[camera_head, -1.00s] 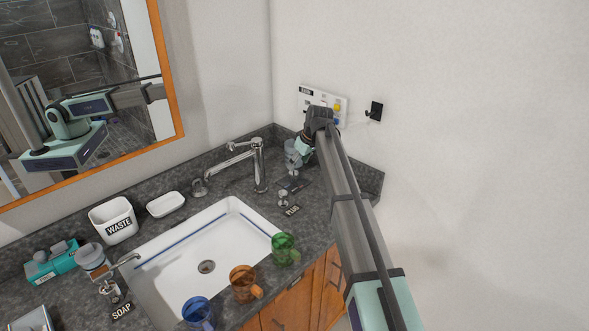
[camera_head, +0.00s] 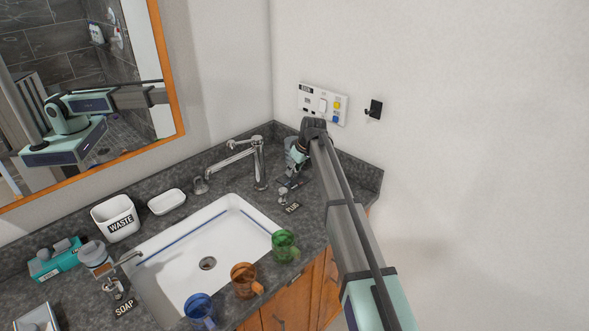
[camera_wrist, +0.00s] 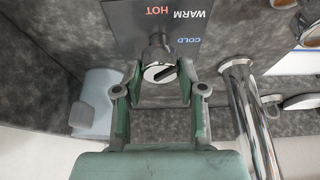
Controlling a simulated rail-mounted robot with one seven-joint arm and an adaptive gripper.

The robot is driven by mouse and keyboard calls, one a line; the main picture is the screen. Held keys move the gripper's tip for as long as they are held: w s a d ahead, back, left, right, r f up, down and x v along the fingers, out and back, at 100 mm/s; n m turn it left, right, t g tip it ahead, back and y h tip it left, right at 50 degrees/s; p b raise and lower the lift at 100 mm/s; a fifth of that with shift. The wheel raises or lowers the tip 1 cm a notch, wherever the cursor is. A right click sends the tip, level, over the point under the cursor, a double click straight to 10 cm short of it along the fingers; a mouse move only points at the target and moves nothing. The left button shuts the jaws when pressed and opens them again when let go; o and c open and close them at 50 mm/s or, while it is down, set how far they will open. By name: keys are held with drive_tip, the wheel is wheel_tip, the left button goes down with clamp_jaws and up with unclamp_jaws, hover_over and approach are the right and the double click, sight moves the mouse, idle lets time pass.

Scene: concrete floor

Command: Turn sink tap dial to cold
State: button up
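The tap dial (camera_wrist: 160,66) is a short metal knob with a dark slot across its pale end face, in the wrist view. It stands beside a dark label plate (camera_wrist: 125,14) reading HOT, WARM and COLD, upside down in the picture. My gripper (camera_wrist: 160,80) is open, with its green fingers on either side of the knob; contact is not clear. In the head view my gripper (camera_head: 294,168) is low over the counter, right of the chrome tap (camera_head: 258,165), and the dial is hidden. The tap's pipe also shows in the wrist view (camera_wrist: 246,110).
A white sink (camera_head: 190,262) is set in the dark counter, with green (camera_head: 284,246), orange (camera_head: 244,280) and blue (camera_head: 199,310) mugs along its front. A pale blue-grey object (camera_wrist: 96,103) stands close to my gripper. A wall panel (camera_head: 322,103) is behind my arm.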

drive_tip(key=shift+m, duration=0.4)
drive_tip(key=m+t+h+b, duration=0.1)
drive_tip(key=m, duration=0.2)
drive_tip(key=shift+s+a+f+m+b, duration=0.1)
drive_tip(key=shift+m+b, duration=0.2)
drive_tip(key=shift+b, duration=0.1)
drive_tip(key=shift+m+t+h+b, duration=0.4)
drive_tip(key=shift+m+h, duration=0.6)
drive_tip(key=shift+m, duration=1.3)
drive_tip(key=o, duration=1.1)
drive_tip(key=shift+o, duration=0.2)
drive_tip(key=v, duration=1.2)
drive_tip(key=shift+a, duration=0.15)
